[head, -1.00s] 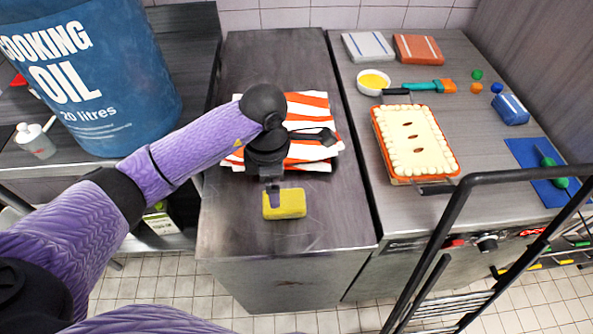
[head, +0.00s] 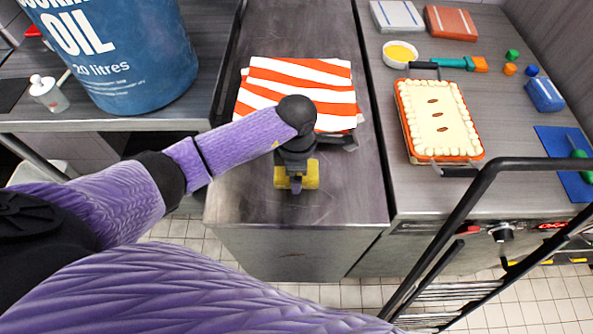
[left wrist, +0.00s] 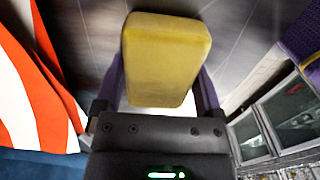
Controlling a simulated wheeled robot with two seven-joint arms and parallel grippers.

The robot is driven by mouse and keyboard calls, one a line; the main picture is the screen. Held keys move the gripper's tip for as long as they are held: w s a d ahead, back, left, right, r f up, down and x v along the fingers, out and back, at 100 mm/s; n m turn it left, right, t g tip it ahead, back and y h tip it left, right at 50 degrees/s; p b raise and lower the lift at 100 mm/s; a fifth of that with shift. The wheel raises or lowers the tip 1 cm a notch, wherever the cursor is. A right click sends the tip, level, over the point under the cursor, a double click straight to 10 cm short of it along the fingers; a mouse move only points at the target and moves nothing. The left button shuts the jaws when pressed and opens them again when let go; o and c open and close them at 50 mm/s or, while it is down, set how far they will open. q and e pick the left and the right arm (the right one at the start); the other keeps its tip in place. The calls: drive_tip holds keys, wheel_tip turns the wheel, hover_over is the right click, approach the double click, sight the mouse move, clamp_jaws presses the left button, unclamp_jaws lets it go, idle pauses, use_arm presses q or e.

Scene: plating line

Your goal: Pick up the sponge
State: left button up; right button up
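The yellow sponge (head: 311,177) lies near the front of the middle steel counter (head: 240,192). My left gripper (head: 296,186) points down over it, with one finger across the sponge's near side in the head view. In the left wrist view the sponge (left wrist: 166,58) fills the space between the two purple finger tips (left wrist: 160,88), one on each side and close against it. I cannot tell whether they press on it. No lift off the counter is visible. My right gripper is not in view.
A folded orange-and-white striped cloth (head: 298,90) lies just behind the gripper. A blue cooking oil drum (head: 140,75) stands left. A pie in a dish (head: 438,120) sits on the right counter. A black rail frame (head: 470,205) rises at front right.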

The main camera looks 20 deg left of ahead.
use_arm(q)
drive_tip(key=c, duration=0.7)
wheel_tip(320, 180, up, 10)
drive_tip(key=shift+p, duration=1)
